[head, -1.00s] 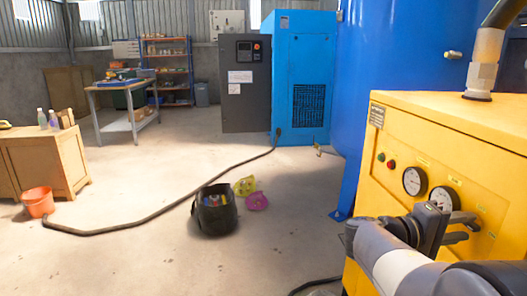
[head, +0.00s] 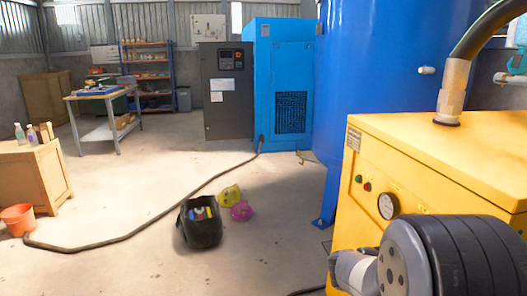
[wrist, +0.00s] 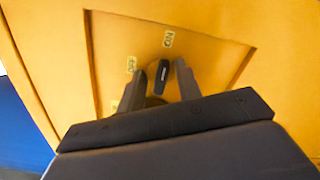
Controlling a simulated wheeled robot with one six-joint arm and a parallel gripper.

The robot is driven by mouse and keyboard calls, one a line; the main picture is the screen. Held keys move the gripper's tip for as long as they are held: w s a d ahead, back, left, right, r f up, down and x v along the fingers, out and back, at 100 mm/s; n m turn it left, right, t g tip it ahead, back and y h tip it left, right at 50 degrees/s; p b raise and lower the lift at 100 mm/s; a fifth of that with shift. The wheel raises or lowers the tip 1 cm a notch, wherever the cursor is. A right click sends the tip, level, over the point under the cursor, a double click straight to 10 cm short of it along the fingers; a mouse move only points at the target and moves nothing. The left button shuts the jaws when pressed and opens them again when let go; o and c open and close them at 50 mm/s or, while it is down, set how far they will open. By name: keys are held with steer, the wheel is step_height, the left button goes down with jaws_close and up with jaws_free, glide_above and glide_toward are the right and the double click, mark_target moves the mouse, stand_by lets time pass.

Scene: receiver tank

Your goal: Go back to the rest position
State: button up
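In the wrist view my gripper (wrist: 160,78) points at the yellow cabinet's recessed panel. Its two dark fingers stand apart, and a black switch handle (wrist: 163,76) shows between their tips. ON and OFF labels are beside the handle. I cannot tell how far the tips are from the panel. In the head view my arm links cover the lower right, in front of the yellow cabinet (head: 440,135), and my gripper is hidden there.
A blue tank (head: 385,80) stands behind the cabinet. A black bucket (head: 199,230) with colourful contents, yellow and pink bags (head: 241,212), and a dark hose (head: 130,233) are on the floor. An orange bucket (head: 17,219) stands by a wooden cabinet (head: 30,178). Open floor lies between.

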steer(key=shift+w+r+n+p, duration=0.1)
steer(key=shift+n+p, duration=1.6)
steer(key=shift+p, duration=0.6)
steer(key=shift+r+n+p, duration=0.1)
steer(key=shift+n+p, duration=1.6)
steer(key=shift+p, duration=0.6)
steer(key=shift+f, duration=0.1)
